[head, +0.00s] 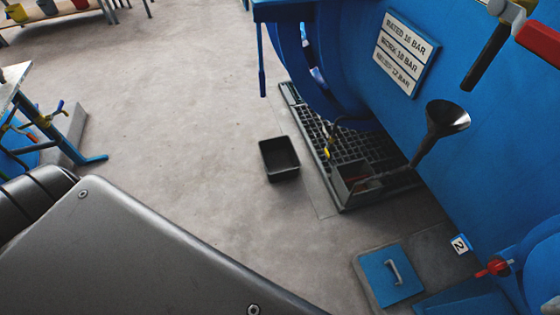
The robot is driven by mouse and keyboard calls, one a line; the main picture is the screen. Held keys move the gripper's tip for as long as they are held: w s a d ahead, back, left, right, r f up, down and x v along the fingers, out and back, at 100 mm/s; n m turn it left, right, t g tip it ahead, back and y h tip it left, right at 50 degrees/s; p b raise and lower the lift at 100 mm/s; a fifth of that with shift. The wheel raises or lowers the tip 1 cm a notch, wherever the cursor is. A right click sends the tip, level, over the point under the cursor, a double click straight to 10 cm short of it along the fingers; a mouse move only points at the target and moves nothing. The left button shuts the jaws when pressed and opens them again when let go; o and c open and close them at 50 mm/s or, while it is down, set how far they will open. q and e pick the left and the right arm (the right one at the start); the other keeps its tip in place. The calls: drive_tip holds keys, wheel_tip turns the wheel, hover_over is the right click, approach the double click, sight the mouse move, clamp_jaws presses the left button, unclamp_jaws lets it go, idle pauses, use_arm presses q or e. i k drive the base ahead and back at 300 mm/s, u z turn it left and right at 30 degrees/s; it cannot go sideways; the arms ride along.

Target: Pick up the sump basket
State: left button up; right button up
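A small grey open-topped box (347,192) sits at the near end of the dark floor grate, with something reddish inside; it may be the sump basket, but I cannot tell for sure. A black open tray (280,175) stands on the bare floor just left of the grate and looks empty. A blue square cover (380,287) with a grey handle lies at the floor near the lower right; anything under it is hidden. Neither of my grippers is in view.
The dark grate (377,147) runs beside the big blue vessel (470,130). A black funnel (446,118) on a pipe juts out above the grey box. A blue-legged table (14,78) stands at the left. The floor (190,110) between is clear.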

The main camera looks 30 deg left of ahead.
sight(349, 177)
drive_tip(key=u, duration=1.25)
drive_tip(key=i, duration=1.15)
drive_tip(key=z, duration=1.7)
